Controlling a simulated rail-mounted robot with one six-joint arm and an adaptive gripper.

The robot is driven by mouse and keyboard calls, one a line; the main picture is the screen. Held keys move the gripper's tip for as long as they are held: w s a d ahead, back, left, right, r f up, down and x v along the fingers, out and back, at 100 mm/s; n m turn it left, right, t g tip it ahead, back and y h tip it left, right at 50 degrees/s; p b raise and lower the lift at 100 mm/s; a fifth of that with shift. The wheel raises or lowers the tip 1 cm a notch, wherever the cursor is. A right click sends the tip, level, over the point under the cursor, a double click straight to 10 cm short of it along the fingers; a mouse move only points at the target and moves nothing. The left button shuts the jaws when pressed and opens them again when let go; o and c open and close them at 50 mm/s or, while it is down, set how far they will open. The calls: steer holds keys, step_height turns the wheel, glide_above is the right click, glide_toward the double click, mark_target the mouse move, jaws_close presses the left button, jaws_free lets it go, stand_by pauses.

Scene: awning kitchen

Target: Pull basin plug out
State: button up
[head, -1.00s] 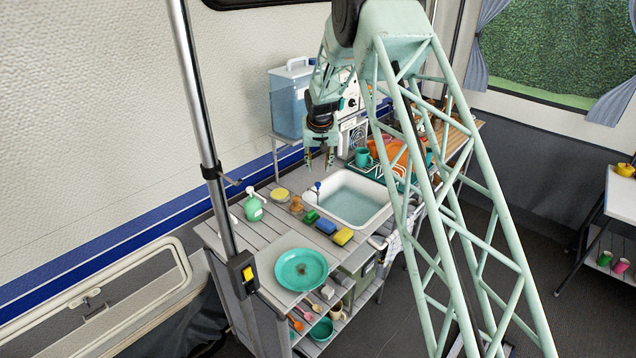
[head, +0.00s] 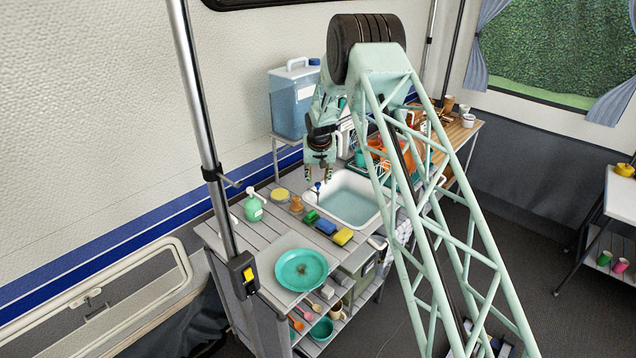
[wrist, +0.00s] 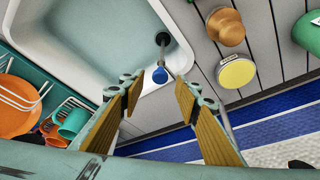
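The white basin (head: 374,216) holds pale water and is set into the grey slatted counter; it fills the upper left of the wrist view (wrist: 172,22). A blue round knob (wrist: 160,75) with a dark stem stands at the basin's rim; it also shows in the head view (head: 317,187). My gripper (head: 319,179) is above the back left rim of the basin, close to the knob. In the wrist view my gripper (wrist: 158,98) is open, its fingers wide apart with nothing between them. The knob shows just beyond the fingertips.
Beside the basin are a wooden knob-shaped item (wrist: 225,27), a round yellow-topped tin (wrist: 236,72) and a green soap bottle (head: 253,208). Sponges (head: 326,227) lie in front. A dish rack with an orange plate (wrist: 14,104) and teal cup (wrist: 72,122) is on the other side.

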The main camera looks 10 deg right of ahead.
mark_target(318, 184)
steer(key=shift+x, duration=1.45)
